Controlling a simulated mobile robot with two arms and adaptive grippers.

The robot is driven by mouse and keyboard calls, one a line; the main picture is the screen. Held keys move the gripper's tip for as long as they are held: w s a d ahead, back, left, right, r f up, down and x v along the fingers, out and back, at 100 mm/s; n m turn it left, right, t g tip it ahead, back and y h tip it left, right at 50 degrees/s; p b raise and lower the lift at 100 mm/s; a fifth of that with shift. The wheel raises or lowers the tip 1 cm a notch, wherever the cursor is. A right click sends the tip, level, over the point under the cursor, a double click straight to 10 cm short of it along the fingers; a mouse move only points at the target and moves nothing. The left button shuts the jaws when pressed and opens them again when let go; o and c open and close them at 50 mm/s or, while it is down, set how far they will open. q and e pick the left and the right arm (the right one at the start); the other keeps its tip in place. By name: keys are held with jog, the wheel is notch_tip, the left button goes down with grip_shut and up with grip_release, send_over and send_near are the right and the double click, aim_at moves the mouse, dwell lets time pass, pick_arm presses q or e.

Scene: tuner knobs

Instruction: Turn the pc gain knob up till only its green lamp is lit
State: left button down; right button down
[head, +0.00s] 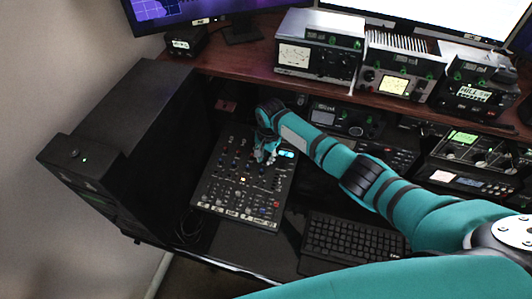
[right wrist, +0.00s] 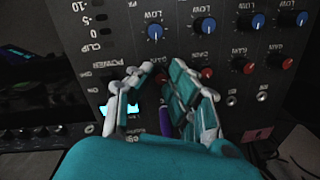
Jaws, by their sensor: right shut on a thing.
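The mixer (head: 212,190) is a dark panel with several rows of small knobs, lying on the desk. It fills the right wrist view, where blue LOW knobs (right wrist: 155,32) sit in a row beside red GAIN knobs (right wrist: 249,68). My right gripper (head: 266,153) is at the mixer's far right part. In the right wrist view its fingers (right wrist: 160,84) are closed over the gain knob of the column with the nearest blue knob. The fingers hide that knob, and I cannot read its channel label. I cannot make out its green lamp. My left gripper is not in view.
A small cyan display (head: 287,154) glows beside the gripper. A keyboard (head: 350,238) lies to the right. A wooden shelf (head: 245,65) with radio units stands behind, and a black cabinet (head: 130,120) is at left.

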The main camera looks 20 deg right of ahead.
dwell(0.4)
jog(key=c, duration=1.3)
grip_release()
jog(key=shift+o, duration=0.2)
notch_tip(320, 180, up, 12)
jog(key=shift+s+d, duration=0.25)
jog(key=shift+s, duration=0.1)
